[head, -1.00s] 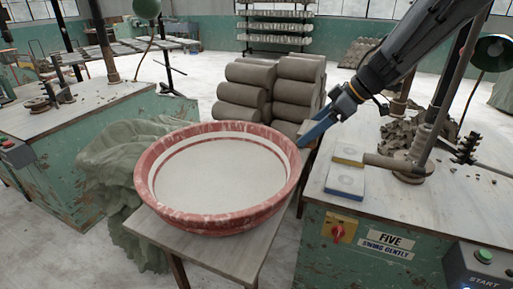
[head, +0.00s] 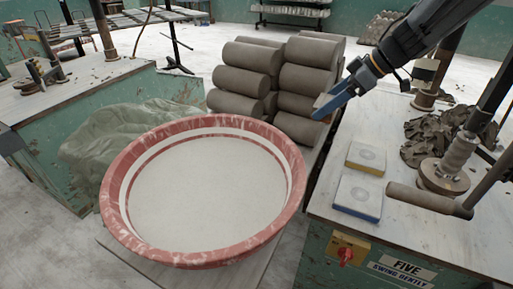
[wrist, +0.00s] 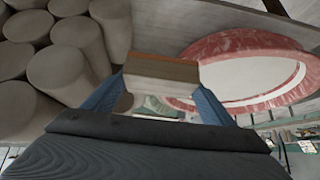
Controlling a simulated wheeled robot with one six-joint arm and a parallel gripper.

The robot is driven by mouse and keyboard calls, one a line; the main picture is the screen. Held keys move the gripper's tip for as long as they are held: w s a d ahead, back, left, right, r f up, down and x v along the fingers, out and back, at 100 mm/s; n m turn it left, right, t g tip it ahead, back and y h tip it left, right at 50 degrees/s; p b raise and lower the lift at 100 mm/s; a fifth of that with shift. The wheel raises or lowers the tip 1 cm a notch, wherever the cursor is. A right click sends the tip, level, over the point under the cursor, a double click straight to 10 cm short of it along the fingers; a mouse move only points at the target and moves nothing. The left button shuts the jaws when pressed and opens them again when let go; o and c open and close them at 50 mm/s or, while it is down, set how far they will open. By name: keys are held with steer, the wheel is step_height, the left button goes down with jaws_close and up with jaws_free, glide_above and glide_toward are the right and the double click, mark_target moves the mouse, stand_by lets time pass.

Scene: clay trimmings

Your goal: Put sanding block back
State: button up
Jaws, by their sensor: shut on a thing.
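My gripper (head: 331,106) is shut on a block. In the wrist view the block (wrist: 160,80) is pale tan with an orange-brown edge, held between the blue fingers; I take it to be the sanding block. In the head view only a small brown part of it (head: 321,101) shows beyond the fingers. The gripper is above the left edge of the right-hand workbench (head: 430,237), near the clay rolls.
A wide red-rimmed basin (head: 125,230) of pale material stands on a small table left of the bench. Stacked grey clay rolls (head: 245,82) stand behind it. A wooden-handled rod fixture (head: 425,200) and clay trimmings (head: 430,135) occupy the bench's right side.

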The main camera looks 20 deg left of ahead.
steer(key=shift+s+f+b, duration=0.2)
steer(key=shift+f+b, duration=0.25)
steer(key=shift+f, duration=0.25)
steer(key=a+f+b, duration=0.1)
steer(key=f, duration=0.5)
steer(key=a+f+b, duration=0.1)
steer(key=f+b, duration=0.1)
steer(key=f, duration=0.4)
steer(key=a+f+b, duration=0.1)
steer(key=f+b, duration=0.1)
steer(key=f, duration=0.5)
steer(key=shift+w+a, duration=0.2)
steer(key=shift+w+a+f, duration=0.15)
steer(key=shift+a+f, duration=0.05)
steer(key=shift+a, duration=1)
steer(key=shift+w+a+f, duration=0.15)
steer(key=shift+a, duration=1)
steer(key=shift+f, duration=0.3)
steer(key=shift+d+f, duration=0.1)
steer(key=shift+f, duration=0.05)
steer(key=o, duration=1.2)
